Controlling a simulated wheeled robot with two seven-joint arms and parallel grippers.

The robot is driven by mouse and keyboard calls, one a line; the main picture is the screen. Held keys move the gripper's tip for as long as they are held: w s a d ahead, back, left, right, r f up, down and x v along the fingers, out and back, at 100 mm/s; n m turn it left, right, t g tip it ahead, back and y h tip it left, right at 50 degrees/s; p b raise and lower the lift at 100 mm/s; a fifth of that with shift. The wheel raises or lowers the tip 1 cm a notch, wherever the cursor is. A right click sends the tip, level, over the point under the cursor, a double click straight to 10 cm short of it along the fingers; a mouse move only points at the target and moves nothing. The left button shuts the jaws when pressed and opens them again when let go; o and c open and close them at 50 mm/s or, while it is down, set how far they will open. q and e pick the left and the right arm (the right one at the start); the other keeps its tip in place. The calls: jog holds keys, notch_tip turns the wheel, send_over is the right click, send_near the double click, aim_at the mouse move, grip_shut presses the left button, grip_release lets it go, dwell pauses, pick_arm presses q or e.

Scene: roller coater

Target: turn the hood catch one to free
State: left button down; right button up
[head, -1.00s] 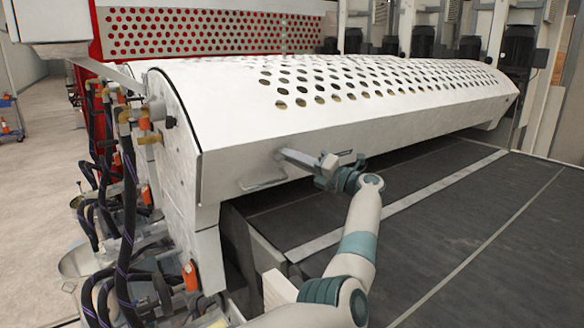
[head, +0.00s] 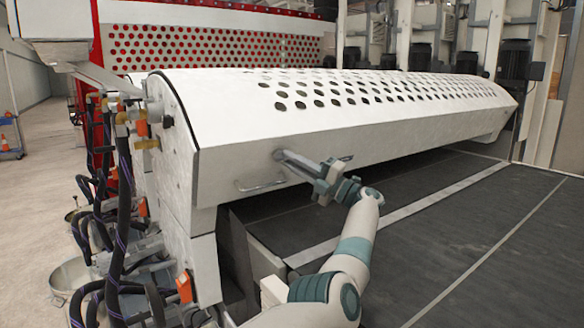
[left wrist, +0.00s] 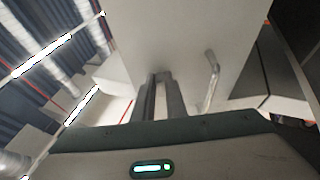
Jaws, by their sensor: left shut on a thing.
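The hood catch (head: 297,163) is a grey lever on the front face of the white perforated hood (head: 400,118). It runs from its pivot on the hood down and right to my left gripper (head: 328,180). The gripper is shut on the lever's outer end and partly hides it. In the left wrist view the two fingers (left wrist: 157,95) point at the white hood face, close together; the lever is hard to make out between them. My right gripper is in neither view now.
A bent metal grab handle (head: 262,187) is on the hood just left of the catch, and shows beside the fingers in the left wrist view (left wrist: 212,80). A dark flat bed (head: 460,225) lies below. Hoses (head: 122,190) and fittings crowd the left end.

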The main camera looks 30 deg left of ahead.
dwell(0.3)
pick_arm(q)
jog(key=c, duration=1.8)
grip_release()
jog(key=shift+f, duration=0.1)
